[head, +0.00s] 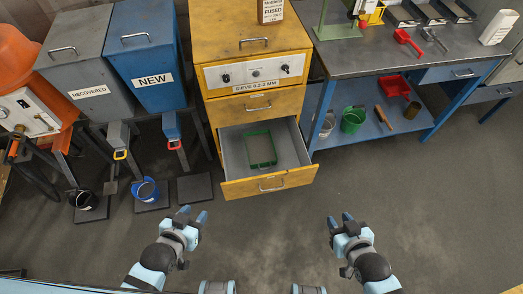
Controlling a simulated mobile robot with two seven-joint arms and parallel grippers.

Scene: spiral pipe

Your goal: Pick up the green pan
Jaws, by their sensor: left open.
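The green pan (263,164) is a rectangular green-rimmed piece lying in the open bottom drawer (270,186) of the yellow cabinet, in the middle of the head view. My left gripper (193,215) is open and empty, in front of the drawer and to its left. My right gripper (340,219) looks open and empty, in front of the drawer and to its right. Both grippers are apart from the pan and the drawer.
The yellow cabinet (247,40) stands between the blue NEW bin (150,60) and a workbench (400,50). A green bucket (352,120) and a red scoop (394,87) are on the bench's lower shelf. Floor in front of the drawer is clear.

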